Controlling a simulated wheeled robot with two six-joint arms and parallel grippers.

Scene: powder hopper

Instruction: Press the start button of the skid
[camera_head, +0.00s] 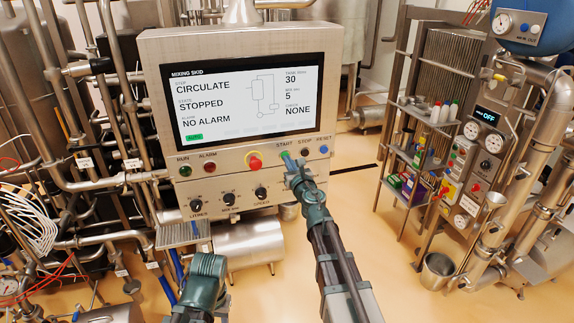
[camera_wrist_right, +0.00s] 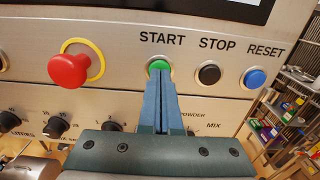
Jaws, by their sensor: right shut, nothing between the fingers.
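The green START button (camera_wrist_right: 160,65) is on the skid's control panel (camera_head: 225,165), left of the black STOP button (camera_wrist_right: 208,73) and the blue RESET button (camera_wrist_right: 254,77). My right gripper (camera_wrist_right: 158,77) is shut and empty, its blue fingers pointing at the START button. In the wrist view the fingertips overlap the button's lower part; I cannot tell whether they touch it. In the head view the right gripper (camera_head: 288,158) largely hides the button. The screen (camera_head: 245,98) reads CIRCULATE, STOPPED, NO ALARM. Part of my left arm shows at the bottom; its gripper is not visible.
A red emergency knob (camera_wrist_right: 67,71) with a yellow ring juts out left of START. Black rotary knobs (camera_head: 228,199) sit below. Pipes crowd the left.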

